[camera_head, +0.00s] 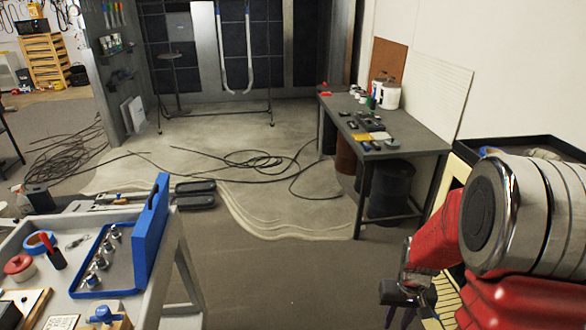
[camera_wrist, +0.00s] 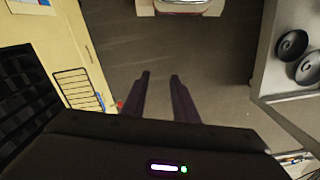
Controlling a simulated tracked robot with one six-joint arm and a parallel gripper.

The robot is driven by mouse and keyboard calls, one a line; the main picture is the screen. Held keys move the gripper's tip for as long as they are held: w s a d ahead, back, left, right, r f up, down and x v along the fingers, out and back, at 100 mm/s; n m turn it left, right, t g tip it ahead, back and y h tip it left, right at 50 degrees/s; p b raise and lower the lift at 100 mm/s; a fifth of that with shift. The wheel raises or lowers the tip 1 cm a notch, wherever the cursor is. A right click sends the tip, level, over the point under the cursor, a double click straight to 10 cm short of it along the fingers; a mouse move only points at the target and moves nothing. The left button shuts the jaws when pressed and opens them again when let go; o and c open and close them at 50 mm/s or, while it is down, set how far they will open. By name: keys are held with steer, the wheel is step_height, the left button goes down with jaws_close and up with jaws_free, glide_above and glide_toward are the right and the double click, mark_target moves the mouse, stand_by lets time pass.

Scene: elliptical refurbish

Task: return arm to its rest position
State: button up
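My arm, red and silver, fills the lower right of the head view, with its links folded close to the camera. My gripper (camera_head: 400,297) hangs low at its end, partly cut off by the bottom edge. In the wrist view my gripper (camera_wrist: 158,78) shows two dark fingers with a clear gap between them. Only floor shows between the fingers, and nothing is held.
A grey workbench (camera_head: 150,300) with a blue tray (camera_head: 131,270) stands at left. A dark table (camera_head: 420,140) with small items is at right. A yellow cabinet (camera_wrist: 85,45) and grey cart (camera_wrist: 262,85) flank my gripper. Cables (camera_head: 250,160) lie on the floor.

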steer(key=s+a+r+t, duration=0.2)
steer(key=s+a+r, duration=0.2)
steer(key=r, duration=0.5)
steer(key=s+a+r+n+t, duration=0.1)
steer(key=s+a+r, duration=0.2)
steer(key=r, duration=0.6)
steer(key=s+a+r+t, duration=0.2)
steer(key=s+a+r, duration=0.2)
steer(key=s+r, duration=0.3)
step_height(320, 180, up, 3)
steer(key=shift+s+a+f+n+t, duration=0.15)
steer(key=shift+s+a+n+t, duration=0.15)
steer(key=shift+n, duration=0.1)
steer(key=shift+d, duration=0.1)
